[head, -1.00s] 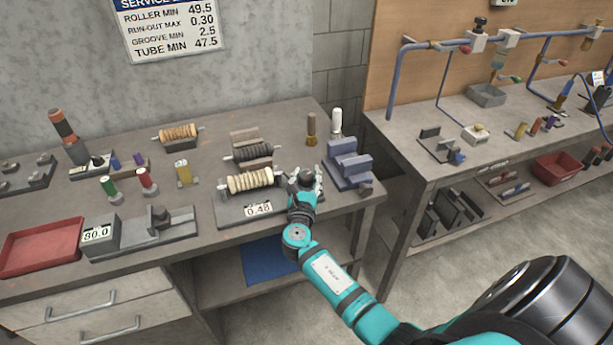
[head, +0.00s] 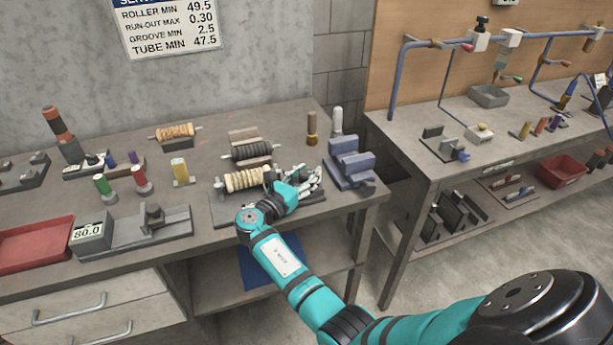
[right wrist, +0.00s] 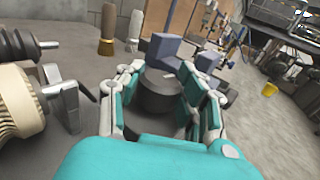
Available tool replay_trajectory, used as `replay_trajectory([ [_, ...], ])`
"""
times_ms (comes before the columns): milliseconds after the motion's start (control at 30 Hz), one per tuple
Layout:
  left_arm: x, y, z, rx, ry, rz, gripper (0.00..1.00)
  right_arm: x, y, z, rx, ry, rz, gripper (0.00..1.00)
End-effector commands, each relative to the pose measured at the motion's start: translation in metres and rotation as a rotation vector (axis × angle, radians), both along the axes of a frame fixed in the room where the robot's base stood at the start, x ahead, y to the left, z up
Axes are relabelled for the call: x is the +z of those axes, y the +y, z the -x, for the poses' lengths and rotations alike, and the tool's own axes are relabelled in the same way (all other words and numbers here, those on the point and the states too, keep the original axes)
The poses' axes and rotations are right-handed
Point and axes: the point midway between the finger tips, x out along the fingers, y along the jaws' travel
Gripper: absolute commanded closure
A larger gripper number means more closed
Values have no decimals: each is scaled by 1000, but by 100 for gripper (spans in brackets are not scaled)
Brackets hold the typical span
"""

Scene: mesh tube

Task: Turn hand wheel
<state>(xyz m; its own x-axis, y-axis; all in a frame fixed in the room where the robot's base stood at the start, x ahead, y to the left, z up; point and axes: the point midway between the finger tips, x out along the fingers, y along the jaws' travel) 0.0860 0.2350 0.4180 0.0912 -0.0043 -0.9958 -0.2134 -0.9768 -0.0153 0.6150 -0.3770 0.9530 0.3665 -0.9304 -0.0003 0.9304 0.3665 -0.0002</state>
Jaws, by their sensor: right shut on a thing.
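My right gripper (head: 312,176) reaches across the bench to the right end of the roller stand. In the right wrist view its fingers (right wrist: 160,85) are closed around a dark round hand wheel (right wrist: 158,95), one finger on each side. In the head view the wheel is hidden behind the hand. A beige ribbed roller (head: 247,179) lies on the stand just left of the hand; its end also shows at the left of the right wrist view (right wrist: 18,100). The stand's readout is hidden behind my arm. My left gripper is not in view.
A blue-grey stepped block (head: 348,167) stands close to the right of the hand. A dark roller (head: 252,151) lies behind the beige one. A gauge reading 80.0 (head: 88,233) and a red tray (head: 36,243) stand to the left.

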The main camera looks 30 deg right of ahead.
Motion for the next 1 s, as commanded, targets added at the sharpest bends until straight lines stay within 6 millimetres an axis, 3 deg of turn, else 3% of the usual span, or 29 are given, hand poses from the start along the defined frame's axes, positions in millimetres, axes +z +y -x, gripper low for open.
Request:
replay_trajectory([
  [300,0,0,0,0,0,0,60,1,0,0,0,-1,2,96],
  [333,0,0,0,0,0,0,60,1,0,0,0,-1,2,62],
  [500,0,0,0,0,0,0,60,1,0,0,0,0,1,40],
  [800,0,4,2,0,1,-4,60,0,2,0,0,0,0,38],
  [1000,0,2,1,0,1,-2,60,0,26,10,2,-1,-1,38],
])
